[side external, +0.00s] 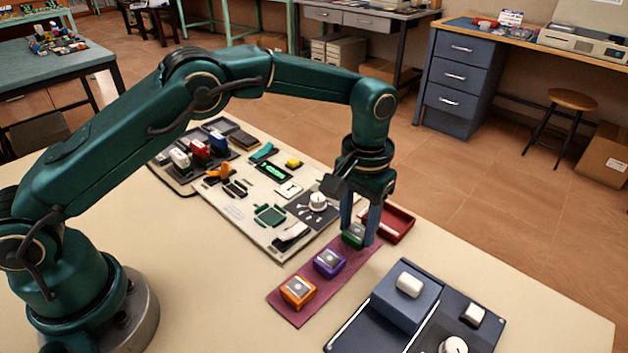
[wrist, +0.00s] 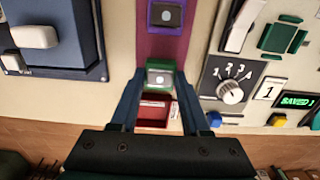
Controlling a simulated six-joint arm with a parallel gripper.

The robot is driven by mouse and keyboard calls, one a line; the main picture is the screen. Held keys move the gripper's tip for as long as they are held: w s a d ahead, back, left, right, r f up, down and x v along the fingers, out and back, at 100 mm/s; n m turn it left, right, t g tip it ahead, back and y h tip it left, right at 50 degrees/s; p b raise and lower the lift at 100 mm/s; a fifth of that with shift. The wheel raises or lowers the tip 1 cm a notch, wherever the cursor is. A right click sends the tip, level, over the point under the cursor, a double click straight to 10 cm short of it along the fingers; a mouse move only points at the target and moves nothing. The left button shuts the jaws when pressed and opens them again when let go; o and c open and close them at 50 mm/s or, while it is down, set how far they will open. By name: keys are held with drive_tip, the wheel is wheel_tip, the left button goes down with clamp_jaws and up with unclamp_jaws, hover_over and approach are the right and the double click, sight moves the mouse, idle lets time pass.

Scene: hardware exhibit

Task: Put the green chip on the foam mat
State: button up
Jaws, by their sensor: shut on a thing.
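The green chip (side external: 353,236) is a small green block with a grey top. My gripper (side external: 359,236) points down with its fingers shut on it; the wrist view also shows the green chip (wrist: 160,76) between the fingertips (wrist: 160,80). The foam mat (side external: 325,290) is a long maroon strip on the table. A purple chip (side external: 329,262) and an orange chip (side external: 298,291) sit on it in a row. The green chip is at the mat's far end, in line with them. I cannot tell whether it touches the mat (wrist: 160,48).
A red tray (side external: 397,222) lies just beyond the mat's far end. A dark blue device with white knobs (side external: 378,308) stands right of the mat. A pale panel with a dial and switches (side external: 250,205) lies to its left. Bare table shows at the front.

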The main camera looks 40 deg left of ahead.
drive_tip(key=shift+f, duration=0.3)
drive_tip(key=o, duration=1.5)
drive_tip(key=shift+r, duration=0.1)
drive_tip(key=shift+r, duration=3.65)
